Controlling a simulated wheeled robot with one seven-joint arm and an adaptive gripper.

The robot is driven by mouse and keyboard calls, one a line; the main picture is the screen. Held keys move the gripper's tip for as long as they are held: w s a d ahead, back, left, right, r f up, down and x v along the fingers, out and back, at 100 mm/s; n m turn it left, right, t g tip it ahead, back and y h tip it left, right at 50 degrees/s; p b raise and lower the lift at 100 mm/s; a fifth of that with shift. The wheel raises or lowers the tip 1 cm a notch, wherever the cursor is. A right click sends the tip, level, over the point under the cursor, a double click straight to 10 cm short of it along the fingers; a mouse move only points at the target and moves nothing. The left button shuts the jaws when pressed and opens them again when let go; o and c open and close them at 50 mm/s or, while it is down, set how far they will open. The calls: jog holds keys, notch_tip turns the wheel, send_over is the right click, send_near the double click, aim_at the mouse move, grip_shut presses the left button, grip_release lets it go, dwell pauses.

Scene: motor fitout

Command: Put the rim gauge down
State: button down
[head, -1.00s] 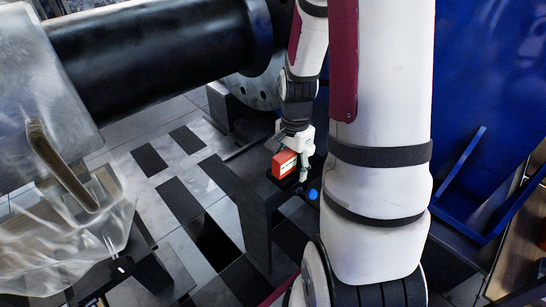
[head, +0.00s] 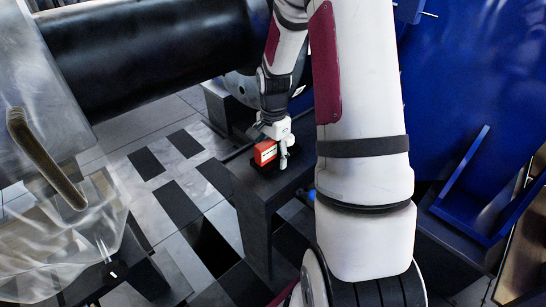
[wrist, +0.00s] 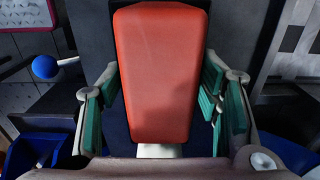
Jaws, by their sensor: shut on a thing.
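The rim gauge (head: 265,152) is a red block with a white label on its face. My gripper (head: 274,143) is shut on it, over the top of a dark stand (head: 255,190). In the wrist view the red gauge (wrist: 160,75) fills the middle, between teal-padded fingers on either side. The gauge looks low, close to the stand's top; I cannot tell whether it touches. Its underside is hidden.
A blue ball (wrist: 45,67) shows at the left of the wrist view. Blue panels (head: 480,90) stand at the right. Tiled floor (head: 175,165) is open left of the stand.

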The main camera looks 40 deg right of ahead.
jog(key=shift+f, duration=0.25)
jog(key=c, duration=0.5)
grip_release()
